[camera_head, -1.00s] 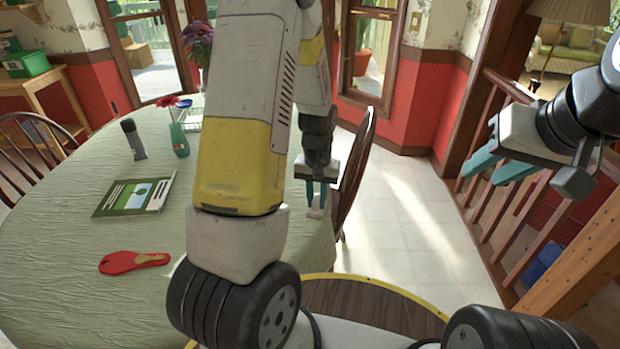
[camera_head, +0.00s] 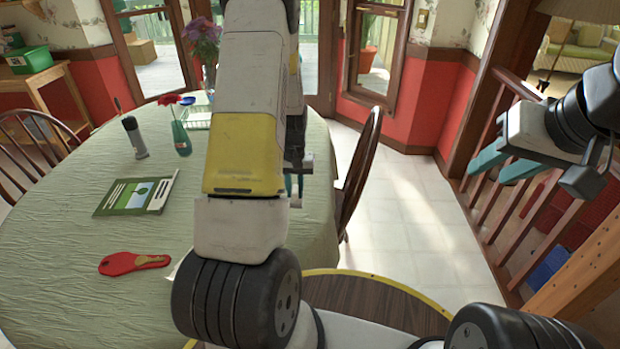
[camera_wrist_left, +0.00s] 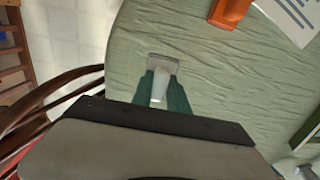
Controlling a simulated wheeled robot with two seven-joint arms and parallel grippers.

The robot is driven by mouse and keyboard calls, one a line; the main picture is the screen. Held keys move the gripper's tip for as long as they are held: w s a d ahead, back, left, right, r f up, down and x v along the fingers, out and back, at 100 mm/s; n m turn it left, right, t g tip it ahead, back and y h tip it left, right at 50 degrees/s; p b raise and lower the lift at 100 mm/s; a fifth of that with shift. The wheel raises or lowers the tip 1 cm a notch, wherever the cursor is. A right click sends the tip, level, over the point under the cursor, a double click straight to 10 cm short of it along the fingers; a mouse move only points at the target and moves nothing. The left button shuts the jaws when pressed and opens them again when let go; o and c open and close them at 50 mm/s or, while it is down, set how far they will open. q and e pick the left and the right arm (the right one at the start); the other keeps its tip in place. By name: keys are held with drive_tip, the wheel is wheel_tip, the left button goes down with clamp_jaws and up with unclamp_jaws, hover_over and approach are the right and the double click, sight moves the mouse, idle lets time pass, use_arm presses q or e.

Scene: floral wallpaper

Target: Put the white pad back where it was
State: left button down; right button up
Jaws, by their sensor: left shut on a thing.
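The white pad (camera_wrist_left: 162,68) is a small pale piece in the left wrist view, between the teal fingertips of my left gripper (camera_wrist_left: 163,88). That gripper is shut on it, over the green tablecloth near the table's edge. I cannot tell whether the pad touches the cloth. In the head view my left gripper (camera_head: 294,187) is mostly hidden behind my own arm, and the pad cannot be made out there. My right gripper (camera_head: 495,166) is open and empty, off to the right in front of the wooden railing.
The table (camera_head: 70,240) holds a red-and-tan flat object (camera_head: 133,263), a green book (camera_head: 136,196), a dark cylinder (camera_head: 134,137) and a flower vase (camera_head: 181,138). An orange object (camera_wrist_left: 230,12) and a printed sheet (camera_wrist_left: 290,15) lie farther along. A wooden chair (camera_head: 360,170) stands close beside the table.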

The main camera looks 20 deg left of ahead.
sight(295, 195)
use_arm(q)
drive_tip(key=shift+w+a, duration=0.25)
drive_tip(key=shift+w, duration=0.3)
drive_tip(key=shift+f, duration=1.8)
drive_tip(key=shift+f, duration=0.15)
drive_tip(key=c, duration=1.3)
unclamp_jaws()
